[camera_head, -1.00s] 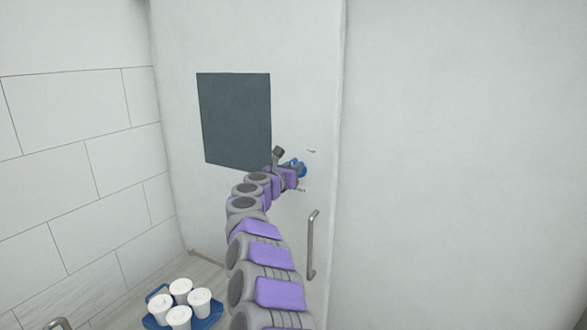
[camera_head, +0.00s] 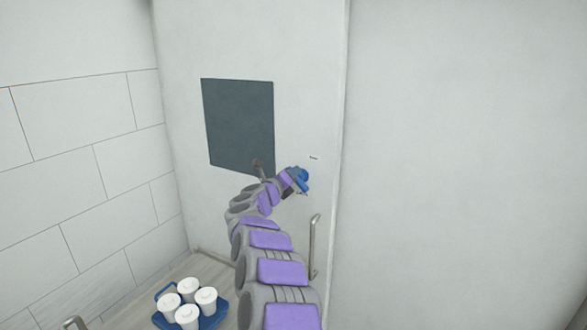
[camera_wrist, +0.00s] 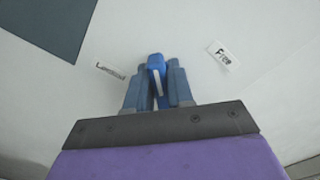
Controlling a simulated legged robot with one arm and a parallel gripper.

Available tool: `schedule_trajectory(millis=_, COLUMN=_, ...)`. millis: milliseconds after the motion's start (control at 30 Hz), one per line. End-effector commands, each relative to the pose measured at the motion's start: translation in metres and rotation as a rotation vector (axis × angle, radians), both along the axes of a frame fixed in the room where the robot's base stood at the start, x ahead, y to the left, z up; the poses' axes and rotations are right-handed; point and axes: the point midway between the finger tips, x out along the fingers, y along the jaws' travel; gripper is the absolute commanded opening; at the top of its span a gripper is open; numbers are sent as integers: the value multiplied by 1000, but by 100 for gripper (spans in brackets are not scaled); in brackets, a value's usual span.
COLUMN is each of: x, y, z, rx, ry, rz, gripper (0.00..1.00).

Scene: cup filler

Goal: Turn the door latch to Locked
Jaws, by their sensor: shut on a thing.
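The blue door latch (camera_wrist: 156,64) is on the white door and sits between the two fingers of my gripper (camera_wrist: 157,85), which is shut on it. A pale stripe runs along the latch. In the wrist view the latch points up, between the Locked label (camera_wrist: 110,71) on the left and the Free label (camera_wrist: 223,56) on the right. In the head view my gripper (camera_head: 300,181) is at the latch, below the Free label (camera_head: 313,157). My gripper and arm hide most of the latch and the Locked label there.
The door (camera_head: 300,110) carries a dark panel (camera_head: 238,125) left of the latch and a vertical metal handle (camera_head: 315,247) below it. A blue tray (camera_head: 222,313) with several white lidded cups (camera_head: 206,299) is at the lower left. A tiled wall (camera_head: 75,150) stands left.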

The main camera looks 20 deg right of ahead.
Motion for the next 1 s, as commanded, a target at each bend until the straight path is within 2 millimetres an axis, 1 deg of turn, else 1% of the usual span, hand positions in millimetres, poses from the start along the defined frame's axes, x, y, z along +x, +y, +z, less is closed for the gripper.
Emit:
schedule_trajectory(millis=33, x=2, y=3, z=3, rx=-29, ry=37, rz=6, gripper=0)
schedule_trajectory(millis=600, x=7, y=7, z=-9, rx=-341, ry=435, rz=5, gripper=0)
schedule_trajectory(millis=800, x=7, y=7, z=-15, rx=-413, ry=530, rz=7, gripper=0)
schedule_trajectory(millis=1000, x=7, y=8, z=-19, rx=-455, ry=586, rz=8, gripper=0)
